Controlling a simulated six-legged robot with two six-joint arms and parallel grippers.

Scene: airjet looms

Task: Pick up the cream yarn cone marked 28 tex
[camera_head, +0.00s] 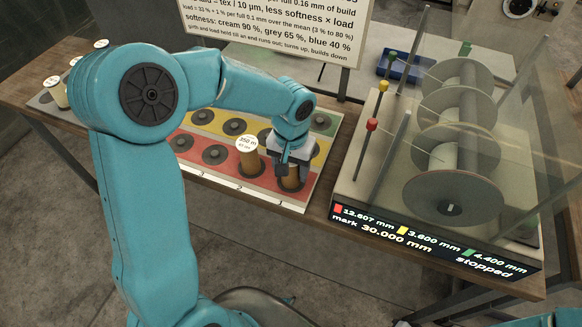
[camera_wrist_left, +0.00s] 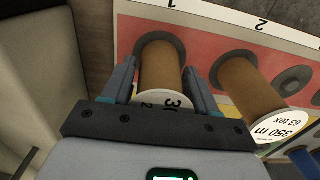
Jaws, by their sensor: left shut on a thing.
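My left gripper (camera_head: 289,172) is shut on a tan-brown yarn cone (camera_head: 290,183) at position 1 of the board's red row. The left wrist view shows this cone (camera_wrist_left: 160,62) between the two fingers, its white label partly hidden and starting with what looks like 30. A second tan-brown cone (camera_head: 248,163), labelled 350 m, 63 tex, stands beside it at position 2. A cream cone (camera_head: 57,93) stands at the far left of the bench, partly behind my arm. Its tex marking is not readable. My right gripper is not in view.
The board (camera_head: 312,195) has red, yellow and green rows with several empty dark holders. The loom machine (camera_head: 440,205) with large discs and a display reading "stopped" stands to the right. A sign (camera_head: 275,20) stands behind. A blue tray (camera_head: 403,67) lies at the back.

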